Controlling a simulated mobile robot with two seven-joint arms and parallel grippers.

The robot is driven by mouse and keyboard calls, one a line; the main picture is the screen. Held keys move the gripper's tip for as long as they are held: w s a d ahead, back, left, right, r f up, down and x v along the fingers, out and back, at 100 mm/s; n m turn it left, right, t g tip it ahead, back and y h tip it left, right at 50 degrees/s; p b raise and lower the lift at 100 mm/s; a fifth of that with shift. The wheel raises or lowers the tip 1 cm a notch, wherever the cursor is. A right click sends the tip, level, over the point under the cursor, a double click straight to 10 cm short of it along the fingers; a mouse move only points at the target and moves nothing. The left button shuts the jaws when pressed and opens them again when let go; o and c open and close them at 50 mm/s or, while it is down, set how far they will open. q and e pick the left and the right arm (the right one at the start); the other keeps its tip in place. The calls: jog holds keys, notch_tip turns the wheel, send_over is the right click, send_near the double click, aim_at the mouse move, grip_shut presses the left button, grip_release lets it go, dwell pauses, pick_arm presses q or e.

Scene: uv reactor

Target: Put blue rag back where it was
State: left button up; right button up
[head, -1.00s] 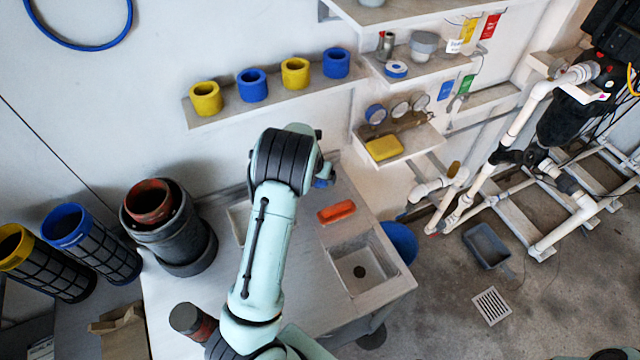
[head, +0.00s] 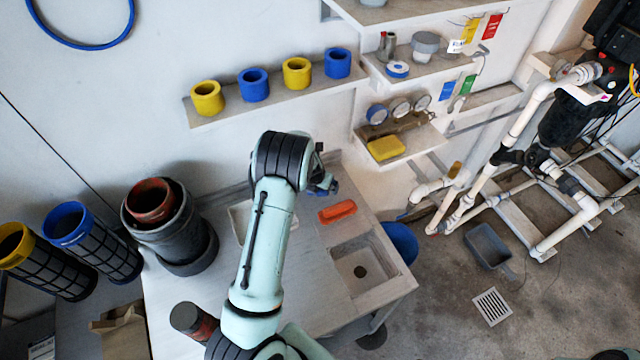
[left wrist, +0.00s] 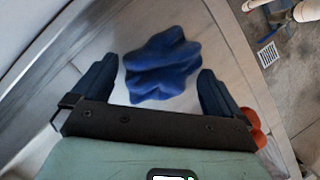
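The blue rag (left wrist: 160,64) lies crumpled on the pale worktop in the left wrist view. My left gripper (left wrist: 162,82) is open, with its two dark fingers wide apart, one on either side of the rag. The fingers do not visibly pinch it. In the head view my left gripper (head: 330,183) is over the back of the worktop (head: 312,290), mostly hidden behind my own arm. My right gripper is not in view.
A pale tray (head: 240,222) is partly hidden behind my arm. Dark round containers (head: 170,235) stand at left. A wall shelf (head: 225,103) holds yellow and blue rings.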

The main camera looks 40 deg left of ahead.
pick_arm(q)
jog(key=shift+r, duration=0.1)
jog(key=shift+r, duration=0.3)
jog(key=v, duration=1.1)
jog(key=shift+s+r, duration=0.2)
jog(key=shift+r, duration=0.05)
